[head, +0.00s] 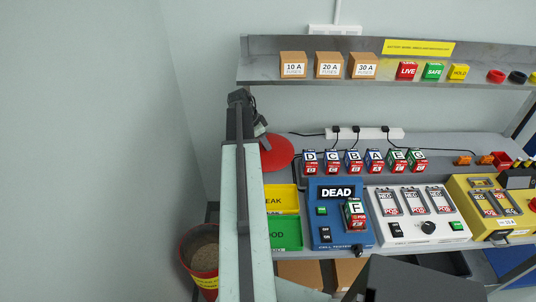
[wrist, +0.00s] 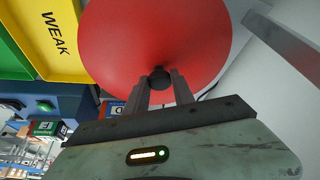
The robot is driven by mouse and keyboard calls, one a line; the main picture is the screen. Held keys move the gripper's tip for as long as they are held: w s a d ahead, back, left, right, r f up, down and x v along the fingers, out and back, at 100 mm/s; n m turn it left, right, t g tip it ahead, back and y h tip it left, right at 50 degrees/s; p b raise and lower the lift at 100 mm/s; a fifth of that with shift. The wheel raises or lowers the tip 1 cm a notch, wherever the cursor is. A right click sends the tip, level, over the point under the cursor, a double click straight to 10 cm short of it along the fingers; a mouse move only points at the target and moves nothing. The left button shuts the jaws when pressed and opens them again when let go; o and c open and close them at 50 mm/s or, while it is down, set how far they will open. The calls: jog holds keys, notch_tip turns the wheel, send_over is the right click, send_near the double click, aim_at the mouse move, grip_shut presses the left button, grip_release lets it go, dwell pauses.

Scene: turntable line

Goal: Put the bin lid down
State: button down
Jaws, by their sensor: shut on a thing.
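The bin lid (head: 279,153) is a red disc, held up in the air beyond my arm in the head view. It fills the top middle of the wrist view (wrist: 155,35). My gripper (wrist: 161,86) is shut on the lid's small dark knob. In the head view my arm hides the lid's left part, and the fingers are hard to make out. The red bin (head: 204,262) stands low at the left, uncovered, with a brown, grainy filling and a yellow label. The lid is well above and to the right of it in the picture.
The bench carries a yellow WEAK tray (head: 282,192), a green tray (head: 285,226), a blue tester (head: 325,235) and lettered batteries (head: 333,162). A grey shelf (head: 265,72) with fuse boxes hangs above. A pale wall fills the left side.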

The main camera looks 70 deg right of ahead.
aim_at(265, 150)
jog(key=b+x, duration=0.2)
jog(key=shift+s+d+f, duration=0.2)
notch_tip(265, 150, down, 5)
jog(key=b, duration=0.5)
jog(key=shift+f, duration=0.15)
jog(key=shift+r, duration=0.25)
jog(key=shift+f, duration=0.15)
jog(key=c, duration=1.1)
grip_release()
jog(key=shift+o, duration=0.2)
